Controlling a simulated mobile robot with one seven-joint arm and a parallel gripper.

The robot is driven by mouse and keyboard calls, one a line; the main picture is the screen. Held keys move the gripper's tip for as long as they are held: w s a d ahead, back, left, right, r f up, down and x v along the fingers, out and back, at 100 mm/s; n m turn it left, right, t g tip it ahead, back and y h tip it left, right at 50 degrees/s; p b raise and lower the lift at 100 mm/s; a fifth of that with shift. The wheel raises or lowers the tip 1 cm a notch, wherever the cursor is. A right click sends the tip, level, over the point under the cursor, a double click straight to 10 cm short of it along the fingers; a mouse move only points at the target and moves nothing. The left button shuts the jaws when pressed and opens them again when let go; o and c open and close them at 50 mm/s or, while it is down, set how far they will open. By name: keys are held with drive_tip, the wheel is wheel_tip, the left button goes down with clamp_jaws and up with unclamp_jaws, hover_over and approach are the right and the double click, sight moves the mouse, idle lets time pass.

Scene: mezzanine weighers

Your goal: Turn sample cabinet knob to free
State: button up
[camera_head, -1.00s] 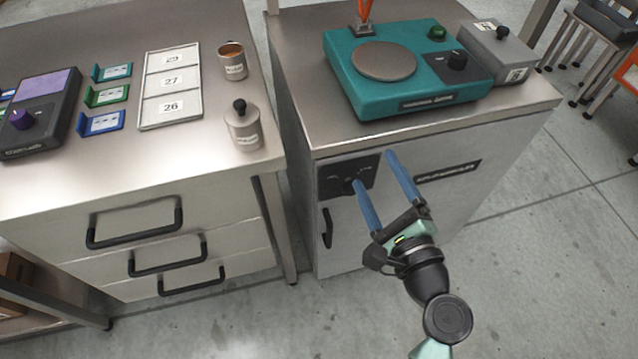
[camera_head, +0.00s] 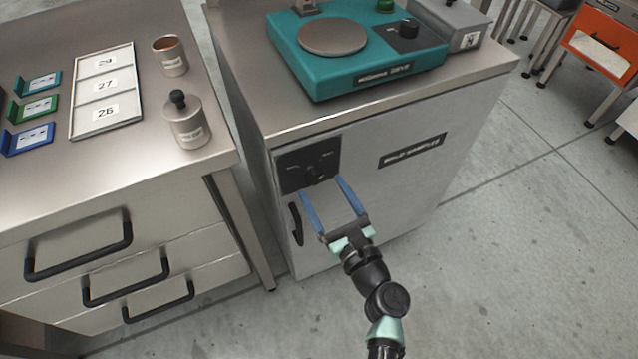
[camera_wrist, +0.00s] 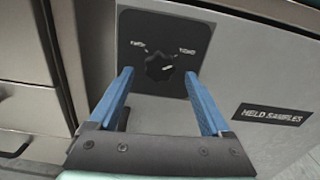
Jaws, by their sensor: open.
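The sample cabinet (camera_head: 400,195) is a grey metal cabinet with a dark label, which reads "HELD SAMPLES" in the wrist view (camera_wrist: 272,114). Its black knob (camera_wrist: 160,67) sits on a dark square plate with two small printed words, one upper left and one upper right. The knob's pale mark points right and slightly up, toward the right-hand word. In the head view the knob (camera_head: 313,173) is near the cabinet's upper left corner. My gripper (camera_head: 322,186) is open, its two blue fingers apart in front of the plate. In the wrist view they flank the knob without visibly touching it.
A black door handle (camera_head: 296,224) is below the plate. A teal weigher (camera_head: 370,65) stands on the cabinet top. To the left is a drawer bench (camera_head: 110,190) with black handles, a lidded canister (camera_head: 187,120) and a cup (camera_head: 170,56).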

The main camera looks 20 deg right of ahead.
drive_tip(key=shift+w+a, duration=0.1)
drive_tip(key=shift+w, duration=1.2)
clamp_jaws()
